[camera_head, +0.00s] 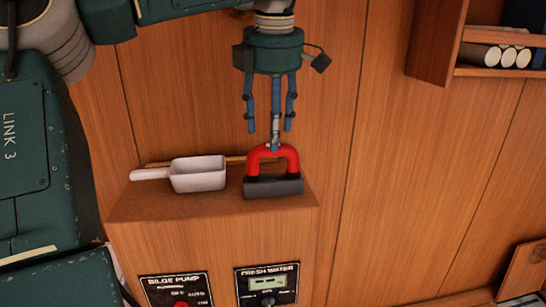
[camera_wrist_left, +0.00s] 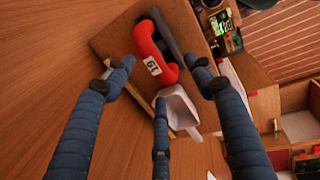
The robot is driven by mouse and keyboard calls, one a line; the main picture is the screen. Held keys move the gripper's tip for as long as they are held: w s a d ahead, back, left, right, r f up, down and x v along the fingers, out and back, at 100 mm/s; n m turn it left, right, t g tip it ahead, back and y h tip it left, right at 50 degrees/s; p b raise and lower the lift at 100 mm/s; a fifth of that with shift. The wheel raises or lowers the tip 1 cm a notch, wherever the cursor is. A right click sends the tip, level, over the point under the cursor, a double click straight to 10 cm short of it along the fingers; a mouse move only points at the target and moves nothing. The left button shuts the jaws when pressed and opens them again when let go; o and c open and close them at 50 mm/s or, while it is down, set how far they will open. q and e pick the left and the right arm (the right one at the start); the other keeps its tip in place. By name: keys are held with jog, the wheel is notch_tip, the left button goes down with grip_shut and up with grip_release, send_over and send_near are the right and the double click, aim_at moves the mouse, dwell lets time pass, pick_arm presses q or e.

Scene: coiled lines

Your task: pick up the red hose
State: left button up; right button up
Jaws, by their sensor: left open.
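The red hose (camera_head: 283,156) shows in the head view as a thick red arch standing upright against a dark grey block (camera_head: 273,187) on top of a wooden ledge. In the left wrist view the hose (camera_wrist_left: 147,45) is a curved red piece with a white label, beyond and between the fingers. My left gripper (camera_head: 269,134) has blue fingers, which are spread and point down just above the hose. One finger overlaps the top of the arch in the head view; I cannot tell if it touches. The gripper (camera_wrist_left: 162,77) is empty. My right gripper is not seen.
A white scoop (camera_head: 198,175) lies left of the hose on the wooden ledge (camera_head: 220,207), with a thin wooden stick behind it. Wood panelling rises close behind. Bilge pump (camera_head: 177,290) and fresh water (camera_head: 267,284) panels are on the front. A shelf with white rolls (camera_head: 495,55) is upper right.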

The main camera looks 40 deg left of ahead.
pick_arm(q)
jog(key=shift+x, duration=0.8)
jog(key=shift+w+a+f+p, duration=0.45)
jog(key=shift+f+p, duration=0.05)
jog(key=shift+p, duration=0.2)
jog(key=p+x, duration=0.1)
jog(key=x, duration=0.2)
jog(key=shift+w+a+f+p, duration=0.2)
jog(key=shift+w+f+p, duration=0.05)
jog(key=shift+p, duration=0.1)
jog(key=shift+f, duration=0.2)
jog(key=shift+s, duration=0.1)
jog(key=shift+c, duration=1)
jog(key=c, duration=0.8)
grip_shut()
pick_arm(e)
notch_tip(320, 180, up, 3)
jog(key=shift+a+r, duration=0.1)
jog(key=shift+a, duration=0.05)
